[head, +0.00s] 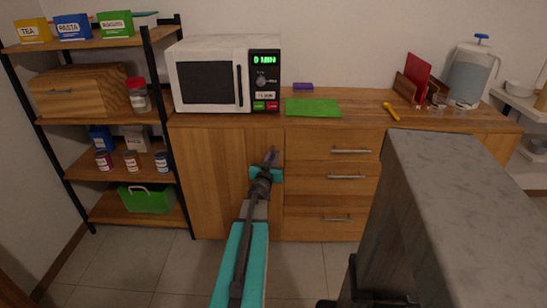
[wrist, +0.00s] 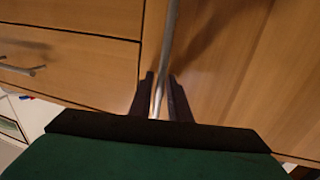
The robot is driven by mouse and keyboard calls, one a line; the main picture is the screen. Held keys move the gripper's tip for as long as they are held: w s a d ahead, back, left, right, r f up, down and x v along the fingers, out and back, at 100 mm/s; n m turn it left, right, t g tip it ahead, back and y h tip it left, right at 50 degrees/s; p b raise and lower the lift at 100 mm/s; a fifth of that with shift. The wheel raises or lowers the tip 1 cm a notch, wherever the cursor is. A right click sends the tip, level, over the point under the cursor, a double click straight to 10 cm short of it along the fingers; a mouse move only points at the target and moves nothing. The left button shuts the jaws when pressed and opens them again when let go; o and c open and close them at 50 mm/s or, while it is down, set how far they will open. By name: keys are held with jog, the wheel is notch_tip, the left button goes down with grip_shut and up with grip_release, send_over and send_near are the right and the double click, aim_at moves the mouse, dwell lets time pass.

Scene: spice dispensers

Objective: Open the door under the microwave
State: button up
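The wooden door (head: 208,185) under the white microwave (head: 224,74) appears closed, flush with the cabinet front. My gripper (head: 272,158) is at the door's right edge, beside the drawers, and hides the handle in the head view. In the wrist view the door (wrist: 235,60) fills the right side, and its long metal handle (wrist: 168,35) runs upright. My gripper (wrist: 161,90) has its two dark fingers on either side of the handle. A narrow gap shows between the handle and each fingertip, so the gripper looks open around it.
Drawers (head: 348,168) with bar handles stand right of the door. A shelf rack (head: 110,122) with spice jars and a green box stands close on the left. A grey stone-topped block (head: 440,170) is near at right. Tiled floor (head: 145,270) before the door is clear.

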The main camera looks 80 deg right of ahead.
grip_shut()
jog(key=shift+a, duration=0.1)
